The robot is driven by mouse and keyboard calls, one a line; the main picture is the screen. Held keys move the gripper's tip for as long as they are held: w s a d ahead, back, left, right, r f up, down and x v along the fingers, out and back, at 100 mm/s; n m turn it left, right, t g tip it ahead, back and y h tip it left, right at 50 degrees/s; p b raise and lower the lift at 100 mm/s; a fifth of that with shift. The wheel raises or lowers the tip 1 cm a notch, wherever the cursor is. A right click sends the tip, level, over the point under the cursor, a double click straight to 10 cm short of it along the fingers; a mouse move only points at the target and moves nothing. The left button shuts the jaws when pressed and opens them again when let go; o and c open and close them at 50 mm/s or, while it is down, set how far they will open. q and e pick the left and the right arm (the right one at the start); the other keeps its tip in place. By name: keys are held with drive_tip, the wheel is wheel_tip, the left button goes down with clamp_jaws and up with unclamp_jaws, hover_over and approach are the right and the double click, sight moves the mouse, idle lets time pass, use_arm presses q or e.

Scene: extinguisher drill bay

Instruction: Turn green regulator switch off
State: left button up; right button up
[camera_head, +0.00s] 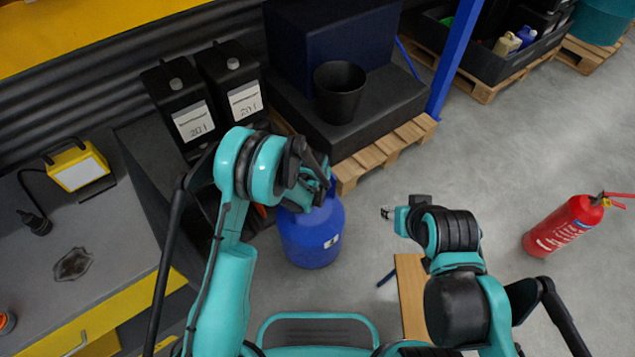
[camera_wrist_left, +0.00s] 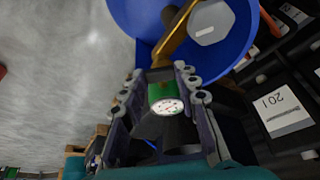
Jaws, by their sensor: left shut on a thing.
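A blue gas cylinder (camera_head: 312,240) stands on the floor near the middle of the head view. In the left wrist view its blue body (camera_wrist_left: 138,18) fills the top, with a brass fitting (camera_wrist_left: 176,38) and a grey hexagonal cap. The green regulator switch (camera_wrist_left: 161,92) sits between the fingers of my left gripper (camera_wrist_left: 163,78), which is shut on it. A round white gauge (camera_wrist_left: 167,107) shows beside the green part. In the head view my left gripper (camera_head: 322,182) is over the cylinder's top and hides the regulator. My right gripper (camera_head: 388,212) is apart, right of the cylinder; its fingers are too small to read.
A red fire extinguisher (camera_head: 565,227) stands on the floor at right. Black canisters (camera_head: 182,105) are behind my left arm. A black bucket (camera_head: 339,95) stands on a dark block above a wooden pallet (camera_head: 385,147). A grey workbench (camera_head: 95,225) is at left. Floor at right is mostly clear.

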use_arm(q)
drive_tip(key=o, duration=1.2)
drive_tip(key=shift+c, duration=0.2)
drive_tip(key=v, duration=1.2)
drive_tip(key=shift+w, duration=0.1)
drive_tip(key=shift+r, duration=0.1)
